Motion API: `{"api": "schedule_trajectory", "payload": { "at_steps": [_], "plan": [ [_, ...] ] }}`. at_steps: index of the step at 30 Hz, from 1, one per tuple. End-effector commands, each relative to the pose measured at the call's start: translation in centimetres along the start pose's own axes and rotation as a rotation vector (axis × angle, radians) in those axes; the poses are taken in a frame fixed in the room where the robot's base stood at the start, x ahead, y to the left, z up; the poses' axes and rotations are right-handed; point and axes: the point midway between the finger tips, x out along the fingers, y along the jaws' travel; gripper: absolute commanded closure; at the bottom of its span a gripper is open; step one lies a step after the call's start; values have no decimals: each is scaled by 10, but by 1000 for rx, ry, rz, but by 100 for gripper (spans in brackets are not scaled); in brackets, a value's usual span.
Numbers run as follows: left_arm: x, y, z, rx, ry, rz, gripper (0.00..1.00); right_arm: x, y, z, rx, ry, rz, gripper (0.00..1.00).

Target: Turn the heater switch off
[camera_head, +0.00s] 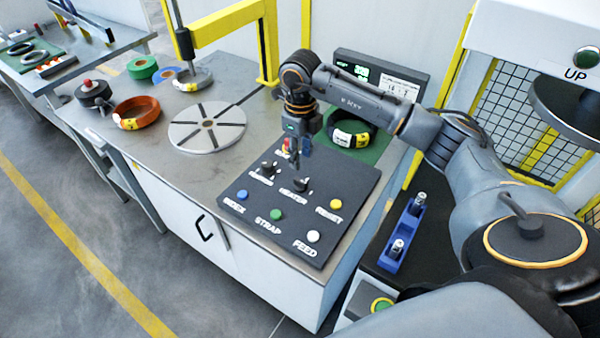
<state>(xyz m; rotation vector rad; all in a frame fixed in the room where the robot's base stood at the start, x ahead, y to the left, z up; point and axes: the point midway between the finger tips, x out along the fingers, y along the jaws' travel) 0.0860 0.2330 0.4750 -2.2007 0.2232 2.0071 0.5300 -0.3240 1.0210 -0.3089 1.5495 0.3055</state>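The black control panel (247,206) lies tilted on the near right part of the workbench. The heater switch (302,186) is a dark knob on it, with white lettering just below. A second dark knob (268,169) sits to its left. My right gripper (297,160) points down just above and behind the heater switch. A small gap seems to show between them, but I cannot tell whether they touch. Its fingers are small and dark, so their opening is unclear. My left gripper is not in view.
Blue, green, white and yellow buttons sit on the panel, including the green STRAP button (276,215). Behind are a grey slotted turntable (207,126), an orange coil (137,113) and a black coil (349,132). A yellow frame (268,45) stands at the back.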

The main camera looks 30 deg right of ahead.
Motion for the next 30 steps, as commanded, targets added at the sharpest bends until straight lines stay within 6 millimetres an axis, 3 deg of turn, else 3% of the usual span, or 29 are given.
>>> {"api": "schedule_trajectory", "payload": {
  "at_steps": [6, 12, 25, 30],
  "plan": [
    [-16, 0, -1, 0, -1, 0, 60, 45, 2, -1, 0, 5, 4, 63],
    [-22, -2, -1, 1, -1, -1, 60, 74, 1, 0, 0, 1, 3, 63],
    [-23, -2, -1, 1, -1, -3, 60, 86, 1, 0, -1, -1, 2, 63],
    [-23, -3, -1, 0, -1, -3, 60, 85, 1, 0, -1, -1, 2, 96]
  ]
}}
